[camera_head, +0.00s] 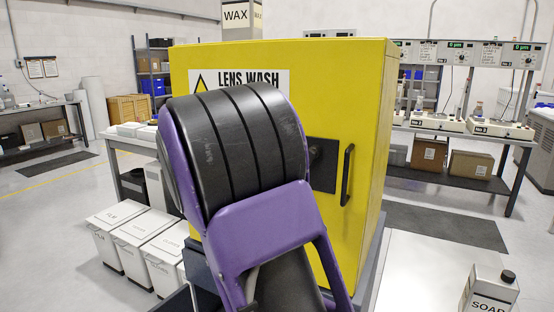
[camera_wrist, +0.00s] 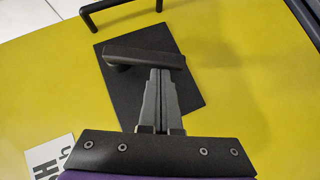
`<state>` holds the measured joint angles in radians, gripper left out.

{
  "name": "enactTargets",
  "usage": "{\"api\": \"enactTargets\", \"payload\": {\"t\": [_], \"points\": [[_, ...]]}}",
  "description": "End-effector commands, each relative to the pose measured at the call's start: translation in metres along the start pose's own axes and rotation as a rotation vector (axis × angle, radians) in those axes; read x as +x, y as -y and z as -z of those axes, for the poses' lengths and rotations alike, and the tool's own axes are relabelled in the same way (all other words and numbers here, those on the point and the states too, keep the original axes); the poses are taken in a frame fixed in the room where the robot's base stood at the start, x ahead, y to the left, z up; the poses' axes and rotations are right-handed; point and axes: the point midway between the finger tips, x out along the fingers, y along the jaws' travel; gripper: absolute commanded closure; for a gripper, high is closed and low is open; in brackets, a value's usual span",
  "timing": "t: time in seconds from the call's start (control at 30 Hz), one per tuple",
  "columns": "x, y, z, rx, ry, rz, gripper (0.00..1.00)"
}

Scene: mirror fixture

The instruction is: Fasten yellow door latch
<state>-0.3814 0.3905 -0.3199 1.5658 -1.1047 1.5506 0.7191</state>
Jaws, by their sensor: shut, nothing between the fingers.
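The yellow cabinet (camera_head: 290,62) with a "LENS WASH" sign stands in the middle of the head view. Its door latch is a black lever (camera_wrist: 140,54) on a dark square plate (camera_wrist: 188,100), seen in the wrist view. The lever lies roughly crosswise there, with its round pivot toward the left end. In the head view the plate (camera_head: 326,158) shows partly, right of my purple arm. My gripper (camera_wrist: 160,72) is shut and empty, its fingertips at the lever's lower edge. I cannot tell if they touch. My arm hides the gripper in the head view.
A black bar handle (camera_head: 347,175) stands out from the door close to the latch, also at the top of the wrist view (camera_wrist: 120,6). A soap bottle (camera_head: 489,290) stands at lower right. White bins (camera_head: 118,238) stand left of the cabinet.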

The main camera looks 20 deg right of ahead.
Motion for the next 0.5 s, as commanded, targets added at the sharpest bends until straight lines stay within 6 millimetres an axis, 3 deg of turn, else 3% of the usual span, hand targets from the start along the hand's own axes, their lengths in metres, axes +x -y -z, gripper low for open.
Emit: {"api": "enactTargets", "payload": {"t": [0.5], "points": [[0.02,0.011,-0.02,-0.285,0.001,-0.284,1.0]]}}
